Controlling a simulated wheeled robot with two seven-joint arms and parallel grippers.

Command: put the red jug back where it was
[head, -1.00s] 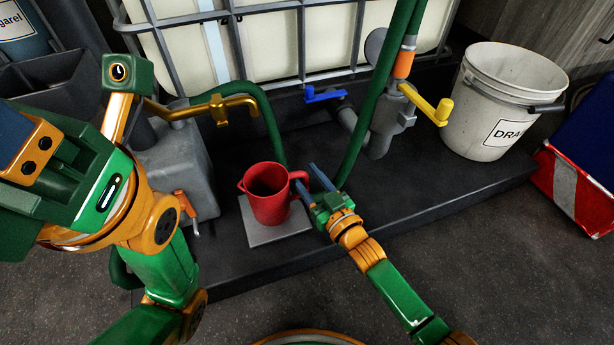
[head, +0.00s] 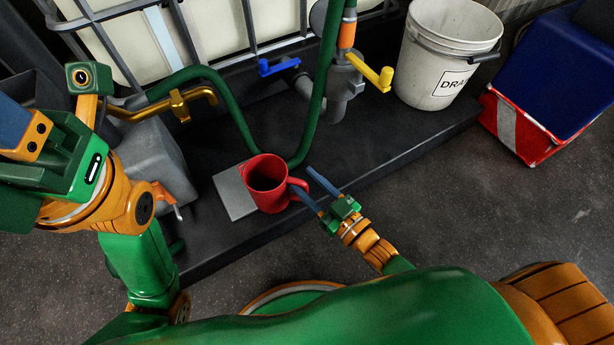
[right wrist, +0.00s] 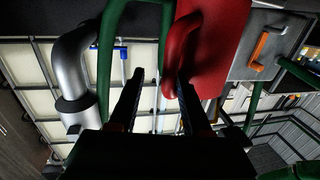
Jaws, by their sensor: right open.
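The red jug (head: 267,186) stands upright, overlapping the right part of the grey square plate (head: 230,192); whether its base rests on the plate or beside it is hidden. Its handle points right. My right gripper (head: 314,184) is open at the handle, one finger close to it; I cannot tell whether they touch. In the right wrist view, the jug (right wrist: 214,45) is at upper right, and its handle hangs above the open fingers (right wrist: 160,80), nearer the right one. My left gripper (head: 14,128) is at the left edge, its fingertips cut off by the picture.
A brass tap (head: 180,106) is behind the plate. A green hose (head: 228,110) runs behind the jug. Blue (head: 279,66) and yellow (head: 378,74) valve handles stand farther back. A white drain bucket (head: 445,55) is at right. The dark platform right of the jug (head: 400,135) is clear.

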